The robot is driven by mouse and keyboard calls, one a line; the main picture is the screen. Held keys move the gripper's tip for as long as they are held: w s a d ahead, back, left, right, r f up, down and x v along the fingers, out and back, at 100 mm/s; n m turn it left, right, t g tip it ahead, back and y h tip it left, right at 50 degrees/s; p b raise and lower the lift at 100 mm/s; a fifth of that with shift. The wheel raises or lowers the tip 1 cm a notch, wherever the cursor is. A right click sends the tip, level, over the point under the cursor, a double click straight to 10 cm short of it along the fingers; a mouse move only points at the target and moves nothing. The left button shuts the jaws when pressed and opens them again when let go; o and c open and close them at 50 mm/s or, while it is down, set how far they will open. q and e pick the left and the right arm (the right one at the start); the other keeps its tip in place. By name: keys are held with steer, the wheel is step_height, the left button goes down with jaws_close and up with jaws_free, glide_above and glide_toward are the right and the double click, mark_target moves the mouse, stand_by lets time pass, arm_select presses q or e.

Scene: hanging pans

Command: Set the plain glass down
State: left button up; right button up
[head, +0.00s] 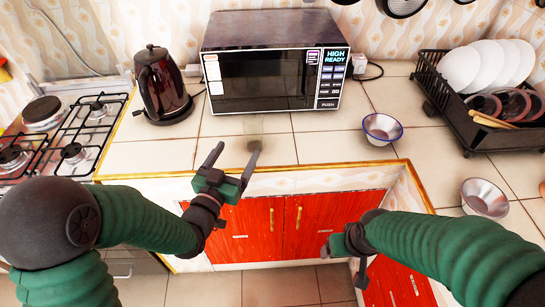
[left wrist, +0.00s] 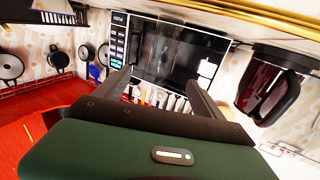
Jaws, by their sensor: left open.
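The plain glass (head: 253,126) is a faint, see-through shape at the counter in front of the microwave in the head view. It looks upright. My left gripper (head: 234,152) is open with nothing between its fingers, just in front of the glass at the counter's front edge. One fingertip overlaps the glass's lower part in the picture; I cannot tell whether they touch.
A black microwave (head: 268,75) stands at the back, with a dark red kettle (head: 163,90) to its left. The stove (head: 65,135) is at far left. The tiled counter (head: 325,145) is clear between.

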arm_select(q)
glide_toward(256, 116)
steer(key=shift+w+a+f, duration=0.1)
steer(key=shift+w, duration=0.6)
steer(key=x, duration=0.6)
steer(key=d+x, duration=0.1)
steer(key=x, duration=0.2)
steer(key=shift+s+r, duration=0.15)
steer(key=shift+r, duration=0.05)
steer(key=shift+w+a, duration=0.1)
steer(key=shift+w, duration=0.1)
steer(key=shift+s, duration=0.1)
steer(key=shift+c, duration=1.4)
jaws_close()
